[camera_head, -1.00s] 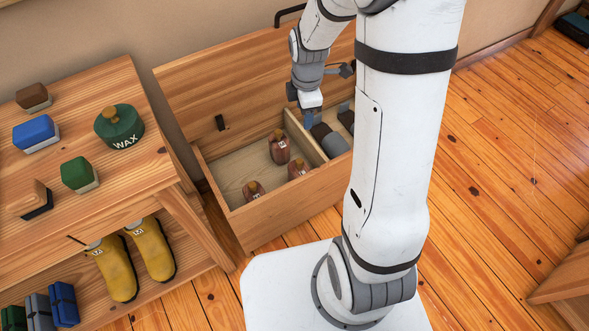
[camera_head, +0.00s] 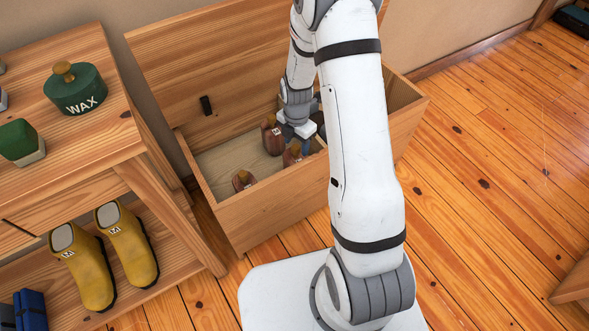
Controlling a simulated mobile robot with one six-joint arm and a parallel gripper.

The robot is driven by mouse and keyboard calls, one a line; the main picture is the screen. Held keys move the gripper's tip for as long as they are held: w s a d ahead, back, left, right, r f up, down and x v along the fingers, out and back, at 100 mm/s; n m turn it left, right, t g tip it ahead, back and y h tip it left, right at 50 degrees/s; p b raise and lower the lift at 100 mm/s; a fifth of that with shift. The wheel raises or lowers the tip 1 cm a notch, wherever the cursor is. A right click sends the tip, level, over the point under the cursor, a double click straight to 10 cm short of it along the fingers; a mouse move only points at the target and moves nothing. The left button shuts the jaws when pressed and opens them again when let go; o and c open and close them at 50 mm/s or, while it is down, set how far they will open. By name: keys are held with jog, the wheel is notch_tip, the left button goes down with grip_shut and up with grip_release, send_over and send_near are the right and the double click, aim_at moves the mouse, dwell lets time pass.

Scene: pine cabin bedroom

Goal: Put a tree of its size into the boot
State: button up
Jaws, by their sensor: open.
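The yellow boots stand on the low shelf at the left: a left one (camera_head: 90,268) and a right one (camera_head: 131,246). Each has a small light label too small to read surely. Three reddish-brown trees lie in the open chest (camera_head: 285,198): a back one (camera_head: 272,138), a front-left one (camera_head: 243,180) and a right one (camera_head: 292,155). Their size marks are not legible. My gripper (camera_head: 297,134) is open, low inside the chest, just behind the right tree and beside the back one. Its fingertips are partly hidden, so I cannot tell whether it touches either tree.
The chest lid (camera_head: 205,75) stands raised behind. A bench (camera_head: 130,142) at the left bears a green wax tin (camera_head: 78,90) and a green brush (camera_head: 20,142). A blue bundle (camera_head: 30,309) sits on the low shelf. The floor (camera_head: 475,215) at the right is clear.

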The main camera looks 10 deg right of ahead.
aim_at(296, 147)
notch_tip(296, 147, down, 3)
jog(key=shift+b, duration=0.4)
grip_shut()
dwell(0.4)
